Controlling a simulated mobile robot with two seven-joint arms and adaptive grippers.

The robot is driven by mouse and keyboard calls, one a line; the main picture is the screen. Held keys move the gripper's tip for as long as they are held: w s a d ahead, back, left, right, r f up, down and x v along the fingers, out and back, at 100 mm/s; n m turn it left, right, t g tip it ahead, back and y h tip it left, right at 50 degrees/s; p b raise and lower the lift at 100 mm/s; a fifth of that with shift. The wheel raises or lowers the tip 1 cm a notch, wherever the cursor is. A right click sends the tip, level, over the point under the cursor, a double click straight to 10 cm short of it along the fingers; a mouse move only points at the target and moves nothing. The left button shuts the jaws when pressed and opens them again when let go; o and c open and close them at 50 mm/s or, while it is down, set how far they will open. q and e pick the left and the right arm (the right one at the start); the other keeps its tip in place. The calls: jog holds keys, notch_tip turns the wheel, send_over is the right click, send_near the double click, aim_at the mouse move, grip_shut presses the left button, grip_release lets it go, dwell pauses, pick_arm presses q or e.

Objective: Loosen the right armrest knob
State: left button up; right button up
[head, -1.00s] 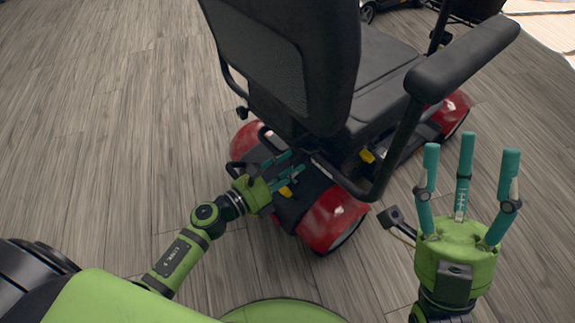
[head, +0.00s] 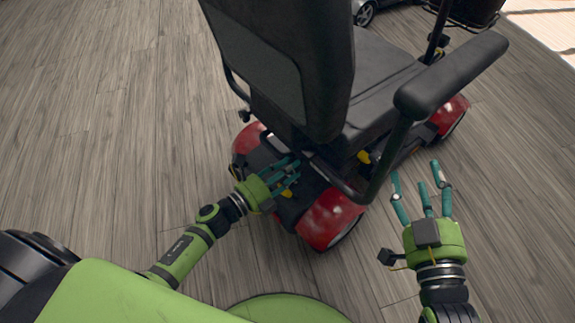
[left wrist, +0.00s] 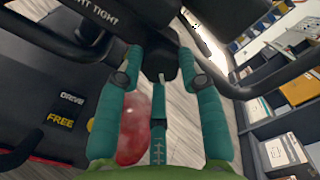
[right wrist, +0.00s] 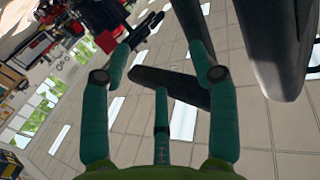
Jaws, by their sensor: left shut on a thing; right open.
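The scooter (head: 325,220) stands with its back toward me. Its right armrest (head: 455,75) has a black pad on a bent tube that runs down behind the seat (head: 385,95). In the left wrist view a black knob (left wrist: 158,62) sits between the fingertips of my left gripper (left wrist: 160,75), which is shut on it. In the head view my left gripper (head: 292,170) is low behind the seat back, and the knob cannot be made out there. My right gripper (head: 422,182) is open and empty, below and right of the armrest.
The seat back (head: 290,70) rises above my left gripper. A label ending in "TIGHT" (left wrist: 100,14) and a "DRIVE/FREE" label (left wrist: 70,110) show in the left wrist view. The wood floor (head: 110,110) is clear at left and right.

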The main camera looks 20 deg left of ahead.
jog(key=s+d+f+m+g+h+p, duration=0.1)
jog(key=s+d+f+g+h+p, duration=0.2)
jog(key=f+g, duration=0.5)
jog(key=s+d+f+m+g+h+p, duration=0.1)
jog(key=s+d+f+g, duration=0.2)
jog(key=s+f, duration=0.25)
jog(key=s+d+f+g+h, duration=0.1)
jog(key=s+d+f+g, duration=0.25)
jog(key=s, duration=0.25)
pick_arm(q)
jog(key=shift+w+n+p, duration=0.15)
jog(key=shift+n+p, duration=0.7)
jog(key=shift+n, duration=6.55)
pick_arm(e)
jog(key=a+x, duration=0.1)
jog(key=x, duration=0.5)
jog(key=shift+s, duration=0.25)
jog(key=shift+a+f, duration=0.1)
jog(key=shift+f, duration=0.05)
pick_arm(q)
jog(key=o, duration=1.1)
jog(key=shift+f, duration=0.15)
jog(key=shift+o, duration=0.2)
